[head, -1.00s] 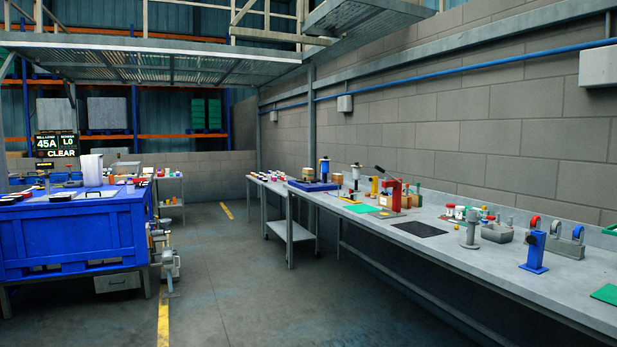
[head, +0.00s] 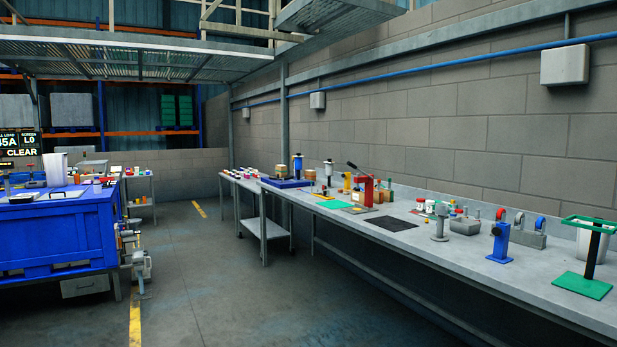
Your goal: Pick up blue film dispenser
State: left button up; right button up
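A blue upright stand with a square foot (head: 500,243) is on the long grey workbench at the right. It has a dark knob on its side, and a red ring shows at its top. It may be the blue film dispenser, but I cannot tell for sure. A smaller blue upright device (head: 297,166) is farther back, by a blue tray. Neither of my grippers is in view.
The long grey workbench (head: 465,272) runs along the block wall. A grey holder with rolls (head: 529,238) and a green-based stand (head: 583,285) flank the blue stand. A large blue crate (head: 60,237) is at left. The floor between is clear.

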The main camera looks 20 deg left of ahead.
aim_at(298, 159)
jog(key=i+j+u, duration=0.65)
jog(key=i, duration=0.3)
jog(key=i+u, duration=0.35)
jog(key=i, duration=0.15)
jog(key=i+u, duration=0.1)
jog(key=i, duration=3.25)
